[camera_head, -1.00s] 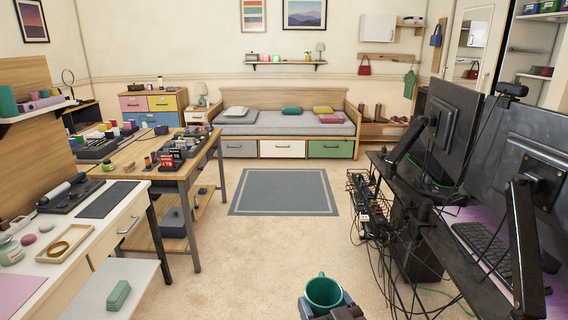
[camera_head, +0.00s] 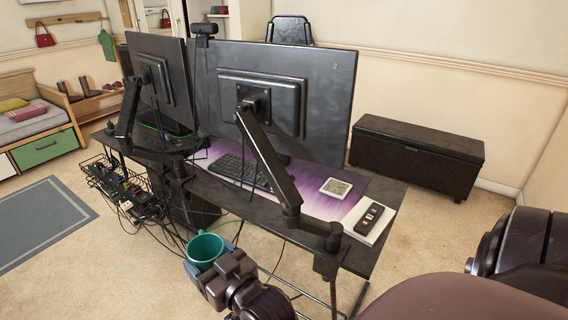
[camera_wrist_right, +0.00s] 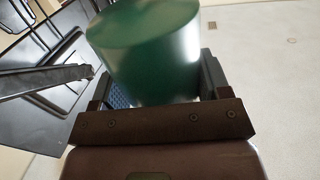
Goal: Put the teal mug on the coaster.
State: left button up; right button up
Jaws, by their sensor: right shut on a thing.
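The teal mug (camera_head: 205,250) is upright, with its open top showing, at the lower middle left of the head view. My right gripper (camera_head: 208,272) is shut on it and holds it in front of the desk's near side, apart from the desk. In the right wrist view the mug (camera_wrist_right: 145,55) sits between the two fingers of the gripper (camera_wrist_right: 155,90). A small square light-coloured coaster with a darker rim (camera_head: 336,187) lies flat on the desk, right of the keyboard. My left gripper is not in view.
The black desk (camera_head: 385,232) carries two monitors (camera_head: 325,100) on arms; one monitor arm (camera_head: 268,155) slants down left of the coaster. A keyboard (camera_head: 240,172) and a dark remote on a white pad (camera_head: 370,215) flank the coaster. Cables hang below. A dark chest (camera_head: 415,155) stands behind.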

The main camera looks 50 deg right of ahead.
aim_at(340, 186)
jog(key=i+j+z, duration=0.15)
jog(key=z, duration=0.25)
jog(key=i+j+z, duration=0.1)
jog(key=j+z, duration=0.3)
jog(key=i+j+z, duration=0.1)
jog(key=j+z, duration=0.15)
jog(key=i+j+z, duration=0.1)
jog(key=j+z, duration=0.15)
jog(key=i+j+z, duration=0.25)
jog(key=j, duration=0.35)
jog(key=i+l, duration=0.1)
jog(key=i, duration=0.2)
